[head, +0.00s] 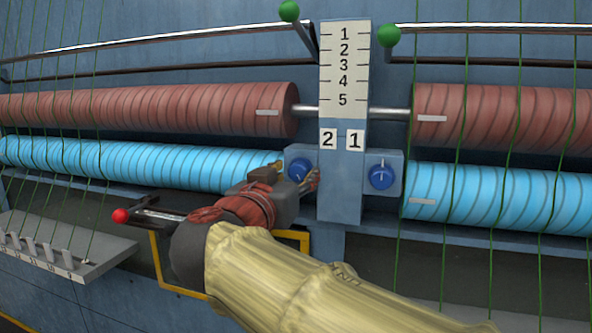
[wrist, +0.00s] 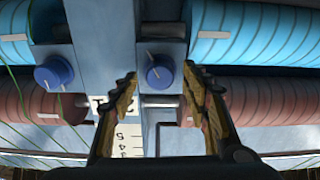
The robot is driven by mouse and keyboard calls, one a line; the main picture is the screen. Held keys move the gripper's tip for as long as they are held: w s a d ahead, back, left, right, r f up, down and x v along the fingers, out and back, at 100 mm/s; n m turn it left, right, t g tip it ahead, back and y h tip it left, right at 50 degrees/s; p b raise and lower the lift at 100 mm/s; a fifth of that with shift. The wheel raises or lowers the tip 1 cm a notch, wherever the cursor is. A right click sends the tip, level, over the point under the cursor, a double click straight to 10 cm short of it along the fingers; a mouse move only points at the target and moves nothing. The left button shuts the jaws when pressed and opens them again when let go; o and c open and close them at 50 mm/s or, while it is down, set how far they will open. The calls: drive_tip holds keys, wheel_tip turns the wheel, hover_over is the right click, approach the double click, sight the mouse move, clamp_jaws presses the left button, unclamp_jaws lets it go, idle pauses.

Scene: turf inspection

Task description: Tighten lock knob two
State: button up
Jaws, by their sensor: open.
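Lock knob two (head: 299,169) is a blue dial with a white mark on a grey-blue block, left of the centre post under the label 2 (head: 328,138). In the wrist view, which is upside down, the knob (wrist: 159,75) sits between my fingertips. My gripper (head: 294,173) is open around it, with gaps to the knob on both sides in the wrist view. I cannot tell how deep the fingers reach past it. The other blue knob (head: 381,176) is right of the post under the label 1 (head: 355,140).
The post carries a number scale (head: 344,65). Red rollers (head: 150,110) and light-blue rollers (head: 130,160) run to both sides, with green strands in front. A red-ended lever (head: 121,215) and a yellow frame (head: 158,262) are near my wrist.

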drive_tip(key=shift+w+d, duration=0.25)
drive_tip(key=shift+w, duration=0.45)
drive_tip(key=c, duration=0.3)
drive_tip(key=c, duration=0.8)
drive_tip(key=shift+c, duration=0.3)
